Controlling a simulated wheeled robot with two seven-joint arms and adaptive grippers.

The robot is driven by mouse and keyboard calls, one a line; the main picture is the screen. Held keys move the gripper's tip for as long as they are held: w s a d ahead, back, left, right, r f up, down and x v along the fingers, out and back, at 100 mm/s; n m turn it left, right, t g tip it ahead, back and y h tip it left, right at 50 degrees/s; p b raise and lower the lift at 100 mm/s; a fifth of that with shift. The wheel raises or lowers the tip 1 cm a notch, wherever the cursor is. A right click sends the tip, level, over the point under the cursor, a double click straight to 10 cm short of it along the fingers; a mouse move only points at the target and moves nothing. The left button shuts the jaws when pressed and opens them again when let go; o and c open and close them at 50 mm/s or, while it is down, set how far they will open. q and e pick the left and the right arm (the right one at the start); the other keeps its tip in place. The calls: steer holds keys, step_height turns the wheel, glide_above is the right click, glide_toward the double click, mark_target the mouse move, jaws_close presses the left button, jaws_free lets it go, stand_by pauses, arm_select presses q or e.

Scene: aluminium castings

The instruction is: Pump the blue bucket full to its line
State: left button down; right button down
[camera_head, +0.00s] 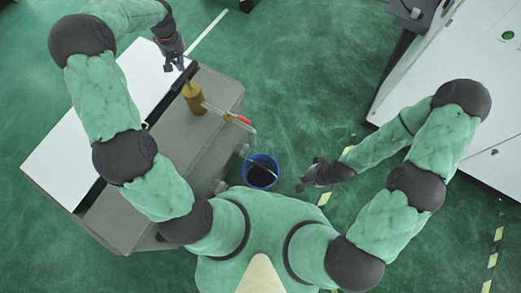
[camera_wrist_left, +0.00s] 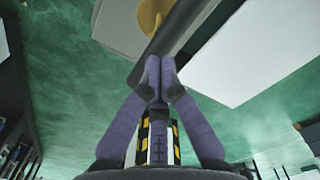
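The blue bucket (camera_head: 268,158) stands on the green floor, with dark liquid inside; its fill line cannot be made out. A brass pump (camera_head: 193,98) sits on a grey cabinet. A pale pipe (camera_head: 247,130) with a red part (camera_head: 243,119) runs from the pump toward the bucket. My left gripper (camera_head: 180,64) is at the far end of the pump's dark lever (camera_head: 187,77). In the left wrist view the fingers (camera_wrist_left: 160,75) are closed together on the lever (camera_wrist_left: 190,28). My right gripper (camera_head: 308,180) hangs just right of the bucket, apart from it; its finger opening is unclear.
The grey cabinet (camera_head: 150,190) with a white panel (camera_head: 70,165) fills the left side. A white machine (camera_head: 445,70) stands at the right. Open green floor lies between them, with yellow-and-black tape (camera_head: 492,260) at the lower right.

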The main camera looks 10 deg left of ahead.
mark_target(184, 73)
arm_select(q)
steer(key=shift+f, duration=0.2)
stand_by(0.5)
steer(key=shift+f+b, duration=1.8)
steer(key=shift+f, duration=1.1)
steer(key=shift+r, duration=0.15)
step_height(184, 73, up, 13)
steer(key=p, duration=0.8)
